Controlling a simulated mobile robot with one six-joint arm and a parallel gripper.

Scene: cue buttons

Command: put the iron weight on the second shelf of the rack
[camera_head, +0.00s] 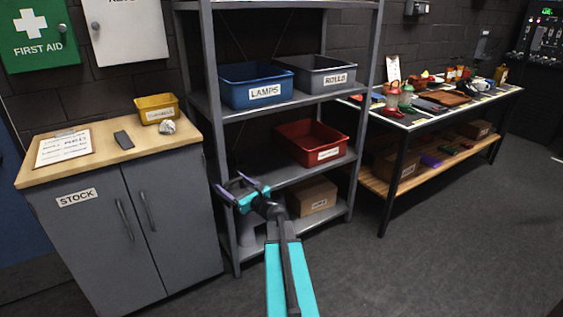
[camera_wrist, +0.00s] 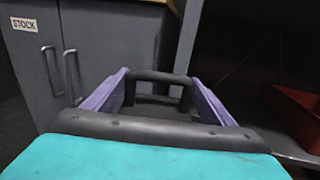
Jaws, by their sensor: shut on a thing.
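My gripper (camera_head: 230,182) is in front of the rack's left post, near the height of the shelf with the red bin. In the wrist view its two purple fingers are apart, with a dark arched handle (camera_wrist: 160,77) between them. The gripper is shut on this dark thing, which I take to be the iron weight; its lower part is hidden. In the head view I cannot make the weight out clearly. The grey rack (camera_head: 207,100) stands in the middle. Its second shelf from the bottom (camera_head: 285,176) holds the red bin (camera_head: 310,143) toward the right.
A blue bin (camera_head: 255,85) and a grey bin (camera_head: 322,75) fill the shelf above. A cardboard box (camera_head: 313,195) is on the bottom shelf. A grey cupboard (camera_head: 165,215) stands left of the rack, a cluttered table (camera_head: 400,120) right. Some shelf left of the red bin looks bare.

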